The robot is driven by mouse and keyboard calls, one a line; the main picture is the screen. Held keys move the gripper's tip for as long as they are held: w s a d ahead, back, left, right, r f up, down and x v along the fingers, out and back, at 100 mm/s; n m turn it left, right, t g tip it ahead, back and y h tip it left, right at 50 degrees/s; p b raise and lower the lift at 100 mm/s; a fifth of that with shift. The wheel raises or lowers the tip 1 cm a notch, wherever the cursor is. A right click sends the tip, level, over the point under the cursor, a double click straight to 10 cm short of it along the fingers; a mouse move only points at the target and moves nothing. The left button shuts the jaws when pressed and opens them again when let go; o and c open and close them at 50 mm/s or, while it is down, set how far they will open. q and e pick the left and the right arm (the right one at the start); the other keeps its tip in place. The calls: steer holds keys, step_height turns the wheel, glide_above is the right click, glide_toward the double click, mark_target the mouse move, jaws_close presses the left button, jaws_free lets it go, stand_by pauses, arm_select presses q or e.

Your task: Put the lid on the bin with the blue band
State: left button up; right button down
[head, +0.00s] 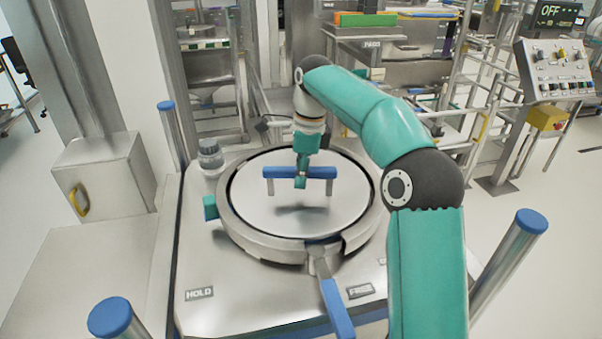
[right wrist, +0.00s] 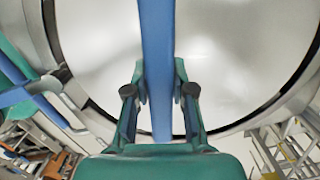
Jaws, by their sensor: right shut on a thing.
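A round pale metal lid (head: 265,215) with a blue bar handle (head: 271,172) on two short posts lies within a wide metal ring (head: 250,240) on a metal stand. A dark gap shows around the lid's edge; I cannot tell whether it is fully seated. My right gripper (head: 301,180) comes down from above and is shut on the middle of the handle. In the right wrist view the blue handle (right wrist: 158,50) runs between the two fingers (right wrist: 160,92). My left gripper is not in view. I see no bin with a blue band clearly.
A blue lever (head: 337,308) sticks out at the ring's front between the HOLD label (head: 199,293) and the FREE label (head: 360,291). Blue-capped posts (head: 110,317) stand around the stand. A grey box (head: 105,175) is at left, and a control panel (head: 556,70) at right.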

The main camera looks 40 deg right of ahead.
steer(key=shift+r, duration=0.15)
stand_by(0.8)
steer(key=c, duration=0.9)
jaws_free()
steer(key=shift+f, duration=0.3)
steer(key=shift+s+d+r, duration=0.15)
steer(key=shift+s+r, duration=0.05)
steer(key=shift+r, duration=1.75)
steer(key=shift+s+d+r, duration=0.1)
steer(key=shift+s+r, duration=0.05)
steer(key=shift+r, duration=1.75)
